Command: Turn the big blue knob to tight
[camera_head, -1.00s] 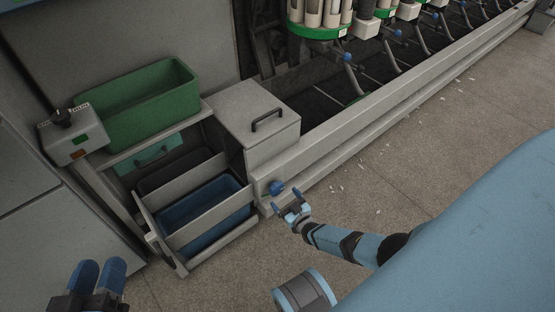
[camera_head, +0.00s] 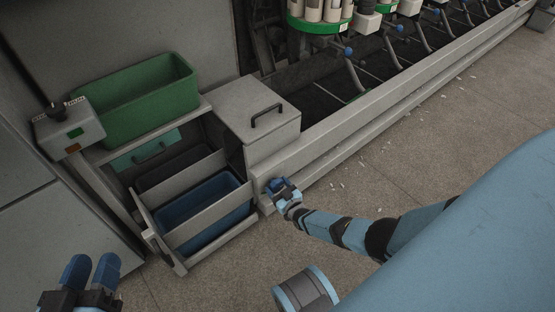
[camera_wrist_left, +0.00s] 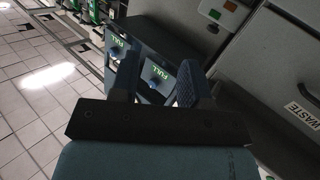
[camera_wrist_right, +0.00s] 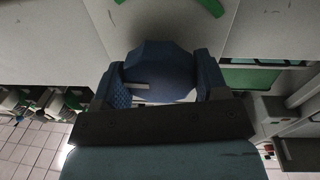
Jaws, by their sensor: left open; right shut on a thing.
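The big blue knob (camera_wrist_right: 158,68) fills the space between the fingers of my right gripper (camera_wrist_right: 160,78) in the right wrist view. The fingers are shut on its two sides. A pale pointer mark shows on the knob's lower left. In the head view my right gripper (camera_head: 281,188) is at the low front panel of the machine and mostly hides the knob. A green arc (camera_wrist_right: 207,6) is partly visible on the panel in the right wrist view. My left gripper (camera_head: 90,272) is open and empty at the lower left of the head view.
A blue bin (camera_head: 205,207) stands in a low rack left of the knob. A green bin (camera_head: 140,100) sits on the shelf above, beside a grey control box (camera_head: 70,130). The long machine rail (camera_head: 380,115) runs to the upper right. The floor in front is open, with small scraps.

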